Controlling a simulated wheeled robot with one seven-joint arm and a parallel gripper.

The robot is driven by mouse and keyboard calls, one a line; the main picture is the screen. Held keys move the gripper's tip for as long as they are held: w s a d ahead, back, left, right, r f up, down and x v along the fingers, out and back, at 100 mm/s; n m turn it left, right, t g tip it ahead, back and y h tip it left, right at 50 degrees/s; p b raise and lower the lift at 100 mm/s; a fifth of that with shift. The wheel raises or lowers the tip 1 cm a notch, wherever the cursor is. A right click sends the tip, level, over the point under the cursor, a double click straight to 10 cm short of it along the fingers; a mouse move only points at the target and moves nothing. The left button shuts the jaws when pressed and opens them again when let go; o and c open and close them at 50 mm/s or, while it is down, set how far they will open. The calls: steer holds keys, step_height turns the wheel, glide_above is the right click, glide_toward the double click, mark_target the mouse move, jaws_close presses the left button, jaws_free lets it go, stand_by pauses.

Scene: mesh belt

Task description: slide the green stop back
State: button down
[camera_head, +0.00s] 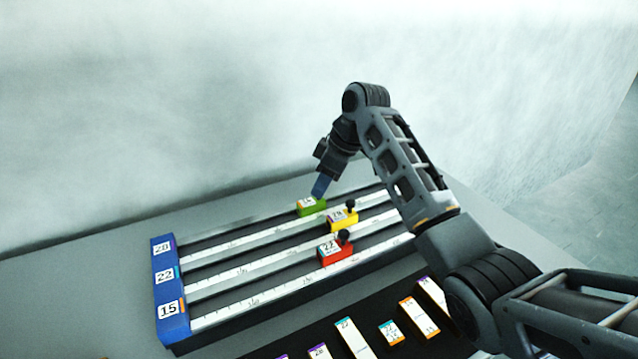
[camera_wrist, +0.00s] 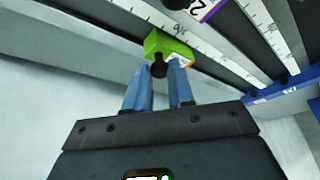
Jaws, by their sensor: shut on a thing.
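The green stop (camera_head: 311,206) sits on the farthest rail of the slotted rail board (camera_head: 262,279), about mid-length. My gripper (camera_head: 319,190) comes down onto it from above. In the wrist view the green stop (camera_wrist: 165,45) lies at the fingertips, and my gripper's blue fingers (camera_wrist: 160,72) are shut on its dark knob (camera_wrist: 159,68). A white label shows on the stop's side. The far part of the rail behind my arm is hidden.
A yellow stop (camera_head: 342,220) and a red stop (camera_head: 335,250) sit on the nearer rails. A blue end block (camera_head: 168,290) with number labels closes the left end. Labelled strips (camera_head: 355,339) lie on a black surface in front. A pale wall stands behind.

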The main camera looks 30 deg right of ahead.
steer(key=c, duration=1.2)
jaws_free()
steer(key=shift+d+r, duration=0.1)
steer(key=shift+d, duration=0.1)
steer(key=shift+o, duration=1.1)
steer(key=shift+a, duration=0.15)
steer(key=v, duration=0.7)
steer(key=shift+r, duration=0.3)
steer(key=shift+s, duration=0.1)
